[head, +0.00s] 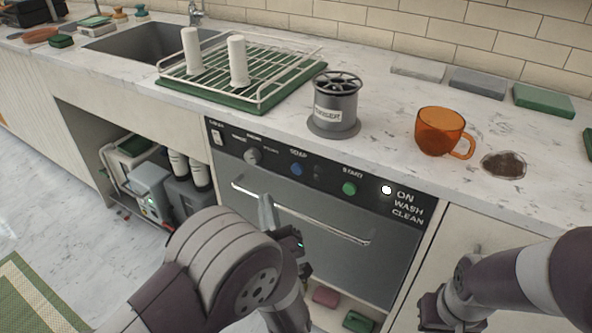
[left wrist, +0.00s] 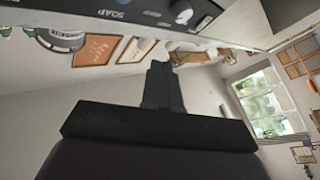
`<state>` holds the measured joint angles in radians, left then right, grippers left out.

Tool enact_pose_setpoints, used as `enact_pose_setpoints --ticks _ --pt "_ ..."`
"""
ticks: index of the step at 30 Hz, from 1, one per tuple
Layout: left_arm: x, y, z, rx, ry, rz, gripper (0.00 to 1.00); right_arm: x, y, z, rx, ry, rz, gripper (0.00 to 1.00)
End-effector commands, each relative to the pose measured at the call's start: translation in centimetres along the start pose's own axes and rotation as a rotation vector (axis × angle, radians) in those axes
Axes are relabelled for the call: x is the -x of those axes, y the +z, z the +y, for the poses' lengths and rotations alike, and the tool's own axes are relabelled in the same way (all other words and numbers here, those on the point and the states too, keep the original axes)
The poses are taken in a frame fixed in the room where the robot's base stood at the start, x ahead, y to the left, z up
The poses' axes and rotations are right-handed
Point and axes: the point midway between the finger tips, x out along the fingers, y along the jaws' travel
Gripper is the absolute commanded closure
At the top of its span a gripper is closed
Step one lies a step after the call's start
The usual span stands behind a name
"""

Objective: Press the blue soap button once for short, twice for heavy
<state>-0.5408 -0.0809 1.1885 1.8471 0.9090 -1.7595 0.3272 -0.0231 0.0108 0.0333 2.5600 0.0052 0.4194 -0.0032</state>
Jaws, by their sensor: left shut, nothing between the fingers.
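The blue soap button (head: 296,169) is on the dark control panel (head: 325,180) of the dishwasher, below the word SOAP. My left gripper (head: 266,203) is shut and empty, in front of the dishwasher, below and left of the button in the head view. No contact with the button shows. My right arm is at the lower right; its fingers cannot be made out.
A grey knob (head: 252,156) is left of the soap button and a green START button (head: 349,188) is right of it. A white light (head: 386,190) glows beside ON. The door handle (head: 300,212) runs below the panel. An orange mug (head: 440,132) stands on the counter above.

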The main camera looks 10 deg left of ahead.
Motion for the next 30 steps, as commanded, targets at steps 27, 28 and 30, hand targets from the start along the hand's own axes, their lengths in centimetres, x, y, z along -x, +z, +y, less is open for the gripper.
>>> enact_pose_setpoints --ticks 27,28,30 --pt "-5.6 4.0 4.0 0.0 0.0 -0.001 1.0 -2.1 0.2 0.0 0.0 0.0 0.0 1.0" --pt "-5.6 4.0 4.0 0.0 0.0 -0.001 1.0 -2.1 0.2 0.0 0.0 0.0 0.0 1.0" --pt "-5.6 4.0 4.0 -0.001 0.0 -0.001 1.0 -2.1 0.2 0.0 0.0 0.0 0.0 1.0"
